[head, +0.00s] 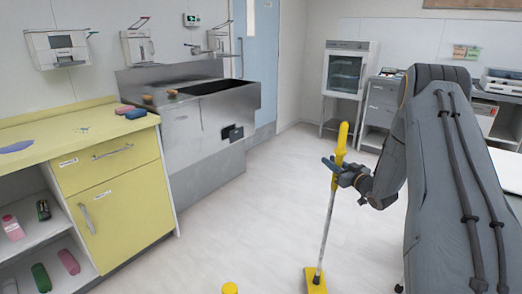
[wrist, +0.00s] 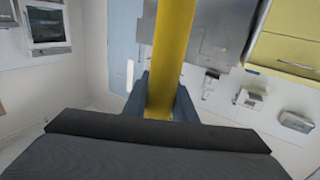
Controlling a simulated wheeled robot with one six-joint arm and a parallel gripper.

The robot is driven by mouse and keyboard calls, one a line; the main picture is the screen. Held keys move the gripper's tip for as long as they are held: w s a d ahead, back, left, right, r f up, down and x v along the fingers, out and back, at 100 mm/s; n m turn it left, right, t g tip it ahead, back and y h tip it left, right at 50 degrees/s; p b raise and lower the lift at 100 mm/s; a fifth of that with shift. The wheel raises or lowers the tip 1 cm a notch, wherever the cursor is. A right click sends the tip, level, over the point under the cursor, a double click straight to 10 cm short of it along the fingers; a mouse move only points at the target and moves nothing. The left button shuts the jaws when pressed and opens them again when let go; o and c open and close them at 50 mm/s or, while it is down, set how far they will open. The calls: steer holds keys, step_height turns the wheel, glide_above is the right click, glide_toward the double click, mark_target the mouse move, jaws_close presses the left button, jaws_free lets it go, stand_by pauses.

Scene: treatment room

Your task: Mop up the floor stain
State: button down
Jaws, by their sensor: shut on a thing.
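A mop with a yellow handle (head: 341,145), a grey shaft (head: 326,222) and a yellow head (head: 315,281) stands nearly upright, slightly tilted, in the head view. Its head is at the floor near the bottom edge; I cannot tell whether it touches. My gripper (head: 334,167) is shut on the yellow handle. In the wrist view the yellow handle (wrist: 170,60) runs up between the blue fingers of my gripper (wrist: 160,100). No stain shows on the visible floor (head: 240,215).
A yellow cabinet (head: 120,200) with open shelves stands at left, beside a steel sink (head: 215,120). A yellow object (head: 230,288) shows at the bottom edge. A glass-doored cabinet (head: 348,75) and a grey drawer unit (head: 381,105) stand at the back. The middle floor is clear.

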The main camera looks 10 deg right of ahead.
steer(key=shift+r+p, duration=0.8)
steer(key=shift+r, duration=0.85)
